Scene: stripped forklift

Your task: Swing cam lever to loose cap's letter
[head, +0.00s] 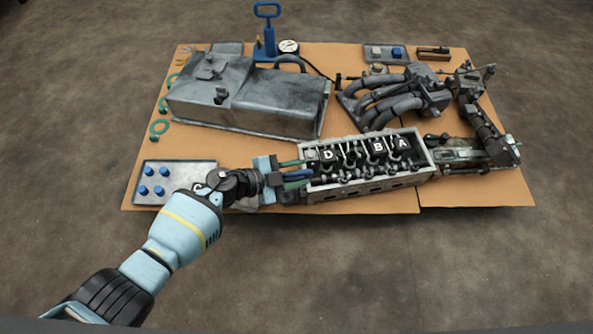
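The grey cylinder head (368,186) lies at the front middle of the cardboard. White letters D (327,155), B (378,146) and A (402,143) show along its dark top. My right gripper is not in view.
A tray (150,196) with blue parts lies at the left. A large grey cover (255,105), a blue pump (267,40) and a round gauge (288,46) are behind. A manifold (395,100) and linkage (485,130) are to the right. The front floor is clear.

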